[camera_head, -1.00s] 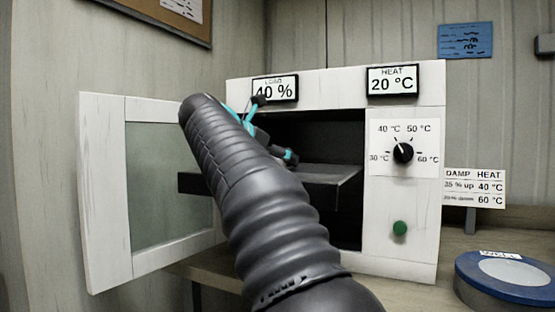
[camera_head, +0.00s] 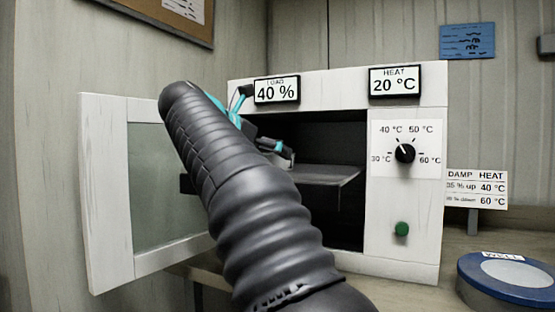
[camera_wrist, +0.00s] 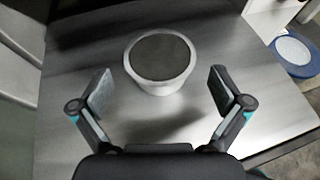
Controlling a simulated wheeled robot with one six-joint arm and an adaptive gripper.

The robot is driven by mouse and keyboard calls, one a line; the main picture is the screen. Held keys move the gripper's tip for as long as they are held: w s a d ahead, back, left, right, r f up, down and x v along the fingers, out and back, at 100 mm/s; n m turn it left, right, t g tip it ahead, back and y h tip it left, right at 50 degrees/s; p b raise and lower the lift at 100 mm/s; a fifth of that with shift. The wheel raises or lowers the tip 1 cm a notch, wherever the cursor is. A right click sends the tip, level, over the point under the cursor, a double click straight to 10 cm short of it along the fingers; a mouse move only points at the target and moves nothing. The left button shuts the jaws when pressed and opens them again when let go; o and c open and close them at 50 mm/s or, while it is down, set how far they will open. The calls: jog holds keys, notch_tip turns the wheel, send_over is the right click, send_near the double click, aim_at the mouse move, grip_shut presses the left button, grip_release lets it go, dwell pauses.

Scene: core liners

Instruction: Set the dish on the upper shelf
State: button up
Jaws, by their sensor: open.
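The dish (camera_wrist: 160,86) is a white round cup with a dark grey fill. In the wrist view it stands upright on a grey metal shelf (camera_wrist: 70,75). My gripper (camera_wrist: 160,92) is open, its two fingers spread to the left and right of the dish and apart from it. In the head view my gripper (camera_head: 278,150) shows at the opening of a white oven, over the front of the shelf (camera_head: 325,175). My arm hides the dish there.
The oven door (camera_head: 105,190) hangs open at the left. The oven displays read 40 % load (camera_head: 277,90) and 20 °C heat (camera_head: 395,81). A dial (camera_head: 404,153) and a green button (camera_head: 401,229) sit right of the opening. A blue round well (camera_head: 512,280) stands at right.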

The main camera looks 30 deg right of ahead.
jog(key=v, duration=0.7)
jog(key=shift+s+a+r, duration=0.1)
jog(key=shift+a+r, duration=0.05)
jog(key=shift+a, duration=0.15)
